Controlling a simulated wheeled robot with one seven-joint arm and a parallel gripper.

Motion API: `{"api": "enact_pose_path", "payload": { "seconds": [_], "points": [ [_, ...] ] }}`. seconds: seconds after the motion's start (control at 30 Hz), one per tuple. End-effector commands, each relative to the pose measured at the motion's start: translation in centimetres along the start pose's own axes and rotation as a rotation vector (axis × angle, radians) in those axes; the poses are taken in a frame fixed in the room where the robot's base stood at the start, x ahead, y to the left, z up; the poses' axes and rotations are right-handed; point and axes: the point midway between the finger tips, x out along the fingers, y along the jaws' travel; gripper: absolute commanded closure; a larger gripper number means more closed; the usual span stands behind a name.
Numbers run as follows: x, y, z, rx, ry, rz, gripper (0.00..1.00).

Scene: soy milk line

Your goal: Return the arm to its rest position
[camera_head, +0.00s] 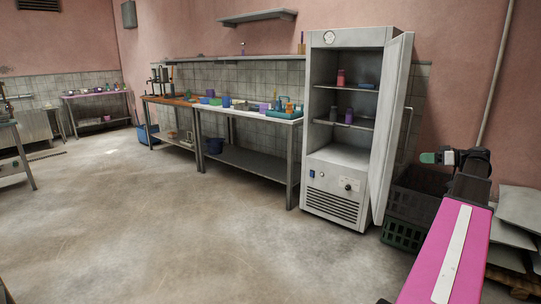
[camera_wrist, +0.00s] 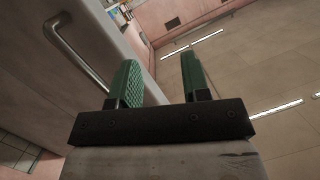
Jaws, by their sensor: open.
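My arm reaches in from the lower right of the head view, with its pink link in front. My gripper (camera_head: 431,158) is at the far end of the arm, raised beside the open fridge door. One green finger shows there, pointing left. In the wrist view my gripper (camera_wrist: 159,64) has its two green fingers wide apart with nothing between them. The fridge door (camera_head: 392,130) stands open, and its metal handle (camera_wrist: 76,48) shows left of the fingers in the wrist view. I cannot tell how close the gripper is to the door.
The white fridge (camera_head: 333,190) holds a few bottles on its shelves. A workbench (camera_head: 250,115) with several items stands left of the fridge. The floor in front is clear.

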Motion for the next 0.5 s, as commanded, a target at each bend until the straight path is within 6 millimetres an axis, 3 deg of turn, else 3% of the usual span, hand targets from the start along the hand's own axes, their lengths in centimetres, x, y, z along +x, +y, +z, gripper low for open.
{"api": "enact_pose_path", "payload": {
  "seconds": [0.27, 0.5],
  "points": [
    [12.1, -1.6, 8.7, 0.289, -0.234, 0.049, 0.57],
    [21.7, -4.8, 17.5, 0.518, -0.488, 0.162, 0.57]
  ]
}}
